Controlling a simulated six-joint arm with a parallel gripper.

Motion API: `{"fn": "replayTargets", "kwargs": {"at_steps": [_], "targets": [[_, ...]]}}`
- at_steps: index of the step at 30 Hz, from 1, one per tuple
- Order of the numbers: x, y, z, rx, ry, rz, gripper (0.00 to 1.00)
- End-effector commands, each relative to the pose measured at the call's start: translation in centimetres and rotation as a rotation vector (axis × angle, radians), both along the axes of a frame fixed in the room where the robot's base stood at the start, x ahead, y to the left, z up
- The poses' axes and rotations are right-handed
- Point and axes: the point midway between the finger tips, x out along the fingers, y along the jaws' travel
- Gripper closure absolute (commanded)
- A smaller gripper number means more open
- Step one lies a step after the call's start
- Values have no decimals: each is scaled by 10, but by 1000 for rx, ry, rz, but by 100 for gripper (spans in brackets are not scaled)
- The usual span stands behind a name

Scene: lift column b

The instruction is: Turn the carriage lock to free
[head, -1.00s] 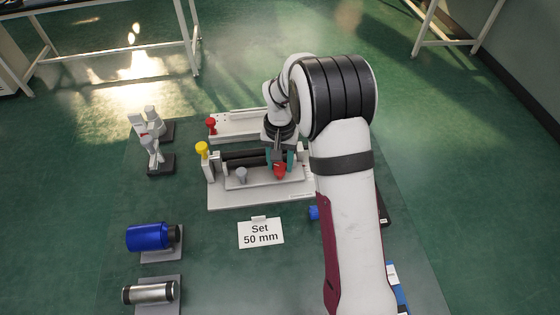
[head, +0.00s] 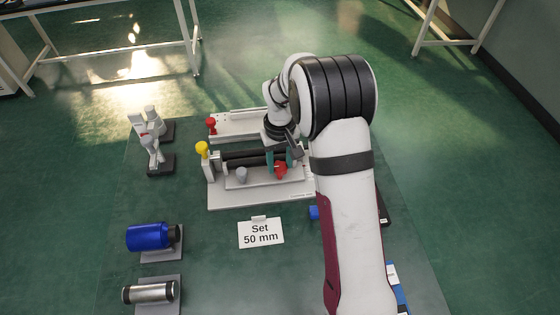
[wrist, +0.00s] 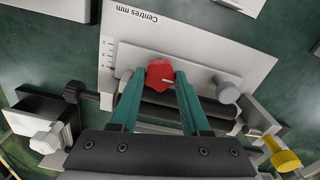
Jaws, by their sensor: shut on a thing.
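A red knob (head: 281,169) stands on the grey carriage plate (head: 262,181) of a light bench fixture (head: 230,203). In the wrist view the red knob (wrist: 160,76) sits between the two teal fingertips of my gripper (wrist: 157,82), which is shut on it. In the head view my gripper (head: 280,161) comes down from behind the fixture, and the arm hides the fixture's right end. A grey knob (head: 241,174) stands on the carriage left of the red one. I cannot read any lock marking around the red knob.
A yellow knob (head: 202,147) stands at the fixture's left end. A second fixture with a red knob (head: 211,124) lies behind. A "Set 50 mm" card (head: 261,233) stands in front. A blue cylinder (head: 146,236) and a silver cylinder (head: 148,293) lie front left.

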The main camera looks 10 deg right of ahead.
Motion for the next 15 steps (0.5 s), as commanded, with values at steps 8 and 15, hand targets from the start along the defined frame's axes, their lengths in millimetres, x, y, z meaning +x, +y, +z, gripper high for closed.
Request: {"fn": "replayTargets", "kwargs": {"at_steps": [8,15], "targets": [[1,0,1,0,-2,108,100],[1,0,1,0,-2,140,100]]}}
